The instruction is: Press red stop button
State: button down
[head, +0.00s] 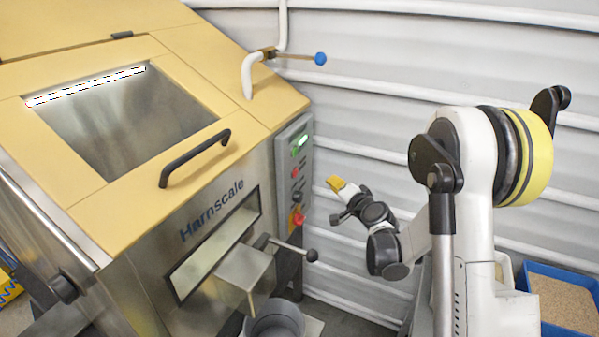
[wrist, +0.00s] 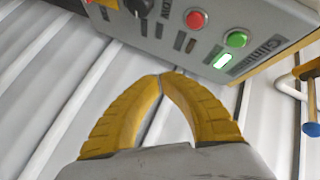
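The red button (wrist: 195,19) sits on the grey control box (wrist: 165,40) at the top of the wrist view, beside a green button (wrist: 236,39). In the head view the control box (head: 307,150) is on the hopper's right side, and the small red button (head: 295,172) shows below the green one. My gripper (head: 335,183) is right of the box, apart from it. In the wrist view its yellow fingers (wrist: 160,76) meet at the tips with nothing between them. The red button lies beyond the fingertips, up and to the right.
A red-and-yellow knob (head: 297,218) is low on the box. A black-knobbed lever (head: 311,255) sticks out below, and a blue-ended handle (head: 320,58) above. The yellow-topped hopper (head: 100,228) fills the left. A blue bin (head: 540,268) stands at right. A ribbed wall is behind.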

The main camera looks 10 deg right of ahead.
aim_at(296, 173)
jog(key=shift+a, duration=0.1)
jog(key=w+a, duration=0.5)
jog(key=a, duration=0.2)
jog(key=shift+p, duration=0.4)
jog(key=shift+w+a, duration=0.1)
jog(key=shift+w, duration=0.05)
dwell(1.2)
jog(key=shift+w+a, duration=0.15)
jog(key=shift+a, duration=0.1)
jog(key=shift+w+a, duration=0.25)
jog(key=shift+a, duration=0.1)
dwell(0.8)
jog(key=shift+d+b, duration=0.1)
jog(key=shift+b, duration=0.2)
jog(key=shift+s+d, duration=0.5)
jog(key=shift+d, duration=0.1)
